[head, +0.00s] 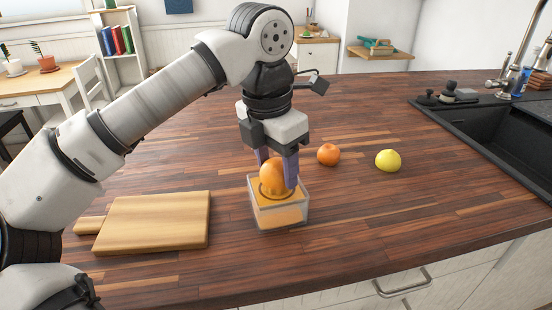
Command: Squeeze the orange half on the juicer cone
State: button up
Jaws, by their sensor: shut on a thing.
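My gripper (278,165) points down at the middle of the counter, its two purple fingers on either side of the orange half (272,177). It is shut on the orange half, which sits over the juicer (262,218). The juicer is a clear square container with orange showing through its walls. The cone is hidden beneath the orange half, so I cannot tell how firmly the two touch.
A wooden cutting board (152,222) lies to the left. A small orange fruit (328,154) and a yellow lemon (388,160) lie to the right of the juicer. A black sink (510,130) is at the far right. The counter's front right is clear.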

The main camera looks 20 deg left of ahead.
aim_at(276, 161)
jog(key=m, duration=0.3)
jog(key=shift+f, duration=0.15)
jog(key=shift+s+f+n+b, duration=0.15)
jog(key=shift+n+b, duration=0.35)
jog(key=shift+n, duration=0.7)
jog(key=n, duration=0.2)
jog(key=n+b, duration=0.1)
jog(key=shift+r+n, duration=0.2)
jog(key=shift+n, duration=0.2)
jog(key=shift+r, duration=0.1)
jog(key=shift+r+p, duration=2.8)
jog(key=shift+r, duration=0.7)
